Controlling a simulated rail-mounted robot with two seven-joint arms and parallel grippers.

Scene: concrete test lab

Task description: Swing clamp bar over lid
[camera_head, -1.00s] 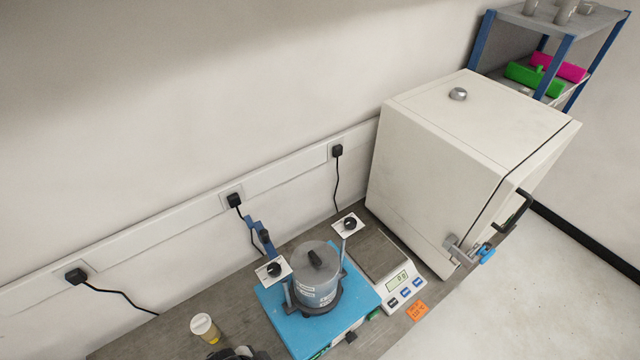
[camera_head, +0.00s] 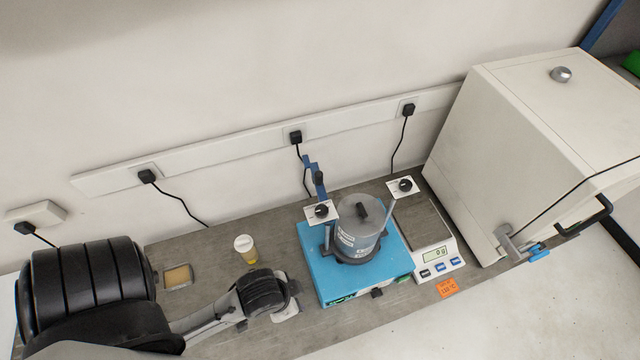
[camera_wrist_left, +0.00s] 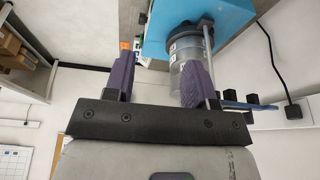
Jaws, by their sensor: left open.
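The lidded grey vessel (camera_head: 358,240) stands on a blue base (camera_head: 317,265), with a black knob on its grey lid (camera_head: 361,208). A blue bar with a dark knob (camera_head: 314,174), which looks like the clamp bar, is at the vessel's back left, off the lid. It also shows in the wrist view (camera_wrist_left: 245,104). The vessel shows there too (camera_wrist_left: 186,75), partly behind a finger. My left gripper (camera_wrist_left: 160,76) is open, its purple fingers apart and empty. In the head view my left wrist (camera_head: 265,291) is left of the base; fingertips are hidden. My right gripper is not in view.
White plates with black knobs stand left (camera_head: 322,211) and right (camera_head: 403,186) of the vessel. A scale (camera_head: 436,259) and a large white oven-like box (camera_head: 520,140) are to the right. A yellow-and-white cup (camera_head: 245,248) and small tray (camera_head: 178,275) are left. Cables hang along the wall.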

